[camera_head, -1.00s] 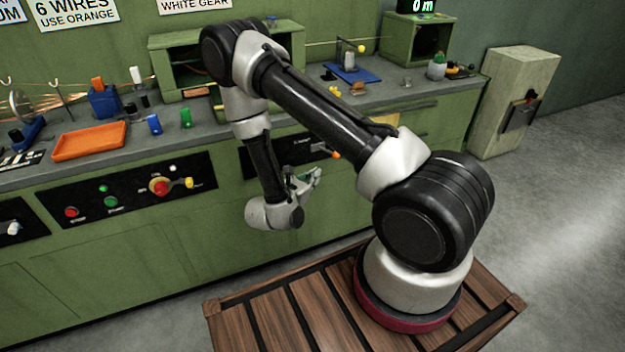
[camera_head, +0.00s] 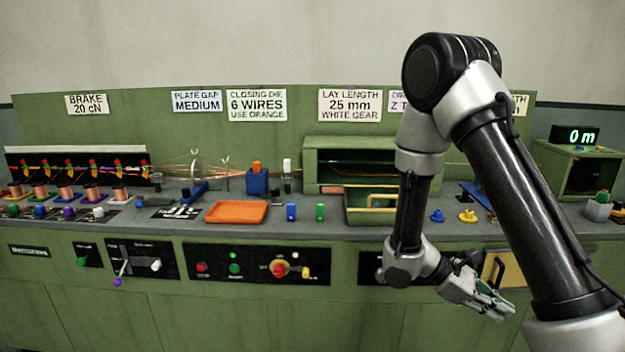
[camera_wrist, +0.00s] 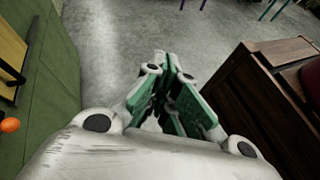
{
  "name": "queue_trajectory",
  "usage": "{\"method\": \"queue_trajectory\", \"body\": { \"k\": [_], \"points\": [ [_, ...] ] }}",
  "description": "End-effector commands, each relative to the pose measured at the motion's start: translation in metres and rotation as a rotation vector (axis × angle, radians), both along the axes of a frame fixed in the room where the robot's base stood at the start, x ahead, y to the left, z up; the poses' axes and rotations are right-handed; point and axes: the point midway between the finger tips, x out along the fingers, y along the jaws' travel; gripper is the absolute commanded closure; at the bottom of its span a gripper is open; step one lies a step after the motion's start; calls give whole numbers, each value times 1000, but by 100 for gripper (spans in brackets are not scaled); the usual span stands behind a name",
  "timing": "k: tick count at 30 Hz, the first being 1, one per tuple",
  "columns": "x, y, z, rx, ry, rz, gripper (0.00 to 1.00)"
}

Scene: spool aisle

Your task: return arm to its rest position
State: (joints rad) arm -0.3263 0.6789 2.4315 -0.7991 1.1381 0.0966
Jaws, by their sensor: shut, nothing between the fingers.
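My gripper (camera_head: 492,304) hangs low in front of the green bench (camera_head: 330,312), below the counter's edge and apart from the panels. In the wrist view its green-padded fingers (camera_wrist: 172,100) are together with nothing between them. My arm is folded, with its elbow high at the right of the head view and the forearm hanging down. It hides part of the bench top and some of the wall signs.
The wrist view shows open concrete floor (camera_wrist: 115,50) and my wooden base at right.

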Motion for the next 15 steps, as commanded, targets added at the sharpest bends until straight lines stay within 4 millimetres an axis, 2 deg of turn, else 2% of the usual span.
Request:
{"method": "queue_trajectory", "body": {
  "k": [1,6,15],
  "points": [
    [-8,3,17,50,-68,-78,100],
    [-36,19,61,232,-290,-336,100],
    [-66,51,132,567,-701,-668,100]
  ]
}}
